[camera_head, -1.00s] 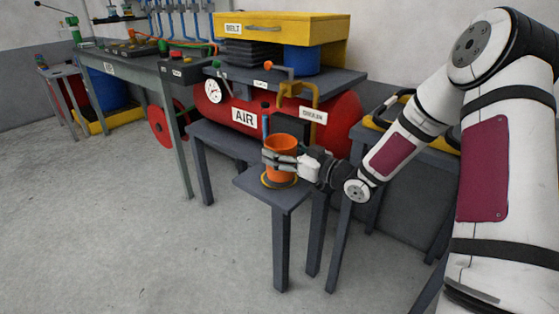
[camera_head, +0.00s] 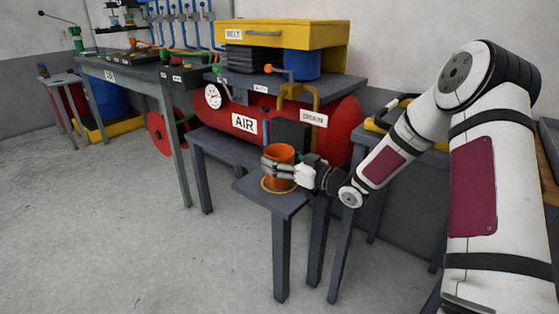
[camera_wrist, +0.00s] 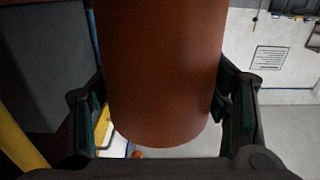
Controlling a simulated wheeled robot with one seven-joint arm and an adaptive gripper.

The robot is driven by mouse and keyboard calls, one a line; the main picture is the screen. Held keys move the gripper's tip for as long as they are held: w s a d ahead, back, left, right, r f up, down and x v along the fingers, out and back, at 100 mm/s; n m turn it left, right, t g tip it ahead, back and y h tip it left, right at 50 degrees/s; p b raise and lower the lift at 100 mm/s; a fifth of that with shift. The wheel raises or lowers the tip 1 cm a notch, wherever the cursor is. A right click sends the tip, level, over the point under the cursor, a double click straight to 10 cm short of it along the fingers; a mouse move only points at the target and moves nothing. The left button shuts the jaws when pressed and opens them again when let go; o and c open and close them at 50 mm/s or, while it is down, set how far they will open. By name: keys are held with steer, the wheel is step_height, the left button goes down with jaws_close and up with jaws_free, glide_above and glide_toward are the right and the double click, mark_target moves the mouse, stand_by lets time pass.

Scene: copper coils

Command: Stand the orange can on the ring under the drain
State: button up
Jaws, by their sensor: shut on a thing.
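The orange can (camera_head: 279,152) is upright at the small grey table below the air tank. My gripper (camera_head: 278,168) is shut around its side from the right. The yellow ring (camera_head: 264,187) lies on this table, and its rim shows around the can's base. The can is over the ring; I cannot tell whether its base touches. The drain (camera_head: 298,90) is a yellow pipe above and a little behind the can, beside its label. In the wrist view the can (camera_wrist: 160,75) fills the space between my gripper's fingers (camera_wrist: 160,112).
The red air tank (camera_head: 345,128) stands close behind the can. The small table (camera_head: 287,206) has little free room around the ring. A grey bench (camera_head: 130,75) stands at the left, and another grey table is at the right. The floor in front is clear.

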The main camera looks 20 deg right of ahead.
steer(key=o, duration=1.3)
steer(key=shift+f, duration=0.1)
steer(key=shift+o, duration=0.2)
